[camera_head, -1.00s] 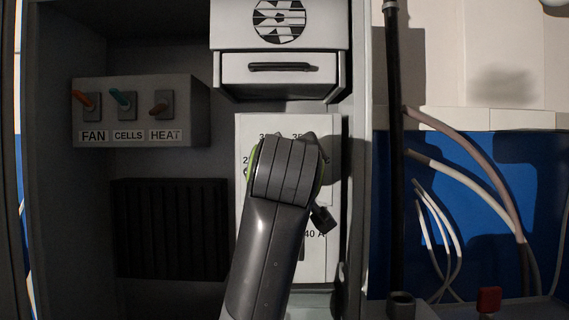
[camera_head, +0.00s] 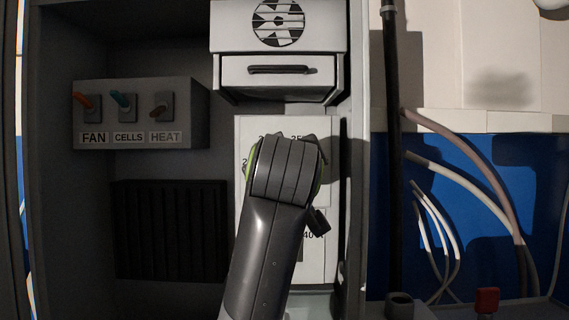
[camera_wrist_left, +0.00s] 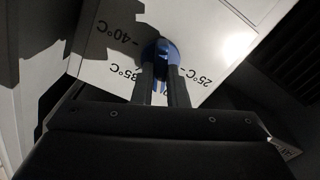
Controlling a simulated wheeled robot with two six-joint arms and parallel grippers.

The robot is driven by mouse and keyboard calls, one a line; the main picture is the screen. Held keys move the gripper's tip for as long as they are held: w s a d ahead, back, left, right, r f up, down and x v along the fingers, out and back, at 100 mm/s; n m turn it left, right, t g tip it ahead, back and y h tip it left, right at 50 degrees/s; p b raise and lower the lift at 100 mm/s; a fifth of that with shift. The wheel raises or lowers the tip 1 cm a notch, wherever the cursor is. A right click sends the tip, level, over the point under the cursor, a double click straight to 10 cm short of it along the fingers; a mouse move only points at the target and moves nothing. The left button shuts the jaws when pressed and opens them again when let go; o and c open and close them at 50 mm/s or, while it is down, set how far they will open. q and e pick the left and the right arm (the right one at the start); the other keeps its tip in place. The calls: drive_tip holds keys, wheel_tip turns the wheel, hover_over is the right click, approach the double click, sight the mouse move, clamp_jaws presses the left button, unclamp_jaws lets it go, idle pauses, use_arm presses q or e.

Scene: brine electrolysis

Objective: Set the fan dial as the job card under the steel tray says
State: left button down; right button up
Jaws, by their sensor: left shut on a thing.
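A blue dial (camera_wrist_left: 171,50) sits on a white panel (camera_wrist_left: 205,88) with printed temperature marks; 40°C, 35°C and 25°C are readable in the left wrist view. My left gripper (camera_wrist_left: 162,70) is shut on the dial, one finger on each side. Fingers and shadow hide the dial's pointer, so its setting cannot be read. In the head view my arm covers the dial and most of the white panel (camera_head: 325,270). The job card, the steel tray and my right gripper do not show.
A grey switch box (camera_head: 195,115) labelled FAN, CELLS and HEAT is left of the panel, above a black finned block (camera_head: 170,230). A drawer (camera_head: 278,85) is above the panel. A black pole (camera_head: 394,180) and several hoses (camera_head: 475,165) are to the right.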

use_arm(q)
drive_tip(key=m+b, duration=0.4)
drive_tip(key=m, duration=0.6)
drive_tip(key=shift+d+m, duration=0.15)
drive_tip(key=shift+m, duration=0.15)
idle(0.5)
drive_tip(key=c, duration=1.4)
unclamp_jaws()
drive_tip(key=shift+w, duration=0.1)
drive_tip(key=shift+c, duration=0.2)
drive_tip(key=shift+b, duration=0.3)
